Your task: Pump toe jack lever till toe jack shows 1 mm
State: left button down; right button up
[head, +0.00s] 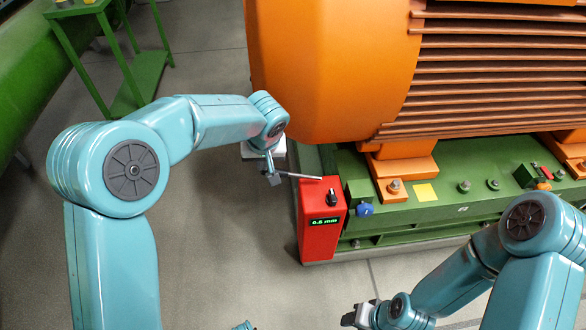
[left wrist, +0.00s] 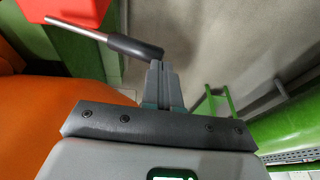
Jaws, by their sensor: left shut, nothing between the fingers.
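The red toe jack (head: 320,228) stands at the corner of the green motor base. Its small green display (head: 324,221) seems to read 0.6 mm, but the middle digit is hard to make out. The lever (head: 300,176) sticks out to the left from its top; the left wrist view shows its silver rod and black grip (left wrist: 135,46). My left gripper (head: 272,174) is shut and empty at the lever's outer end; its fingertips (left wrist: 157,68) are close to the grip, and I cannot tell whether they touch. My right gripper (head: 352,318) is low at the bottom edge, its jaws unclear.
A large orange motor (head: 335,60) rises above and behind the jack on its green base (head: 460,185). A blue knob (head: 364,210) and a yellow patch (head: 424,192) are on the base. A green stand (head: 140,80) is at back left. The floor left of the jack is clear.

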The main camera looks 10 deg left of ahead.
dwell(0.3)
pick_arm(q)
notch_tip(320, 180, up, 7)
jog(key=p, duration=0.4)
jog(key=shift+d, duration=0.25)
jog(key=shift+w+f, duration=0.1)
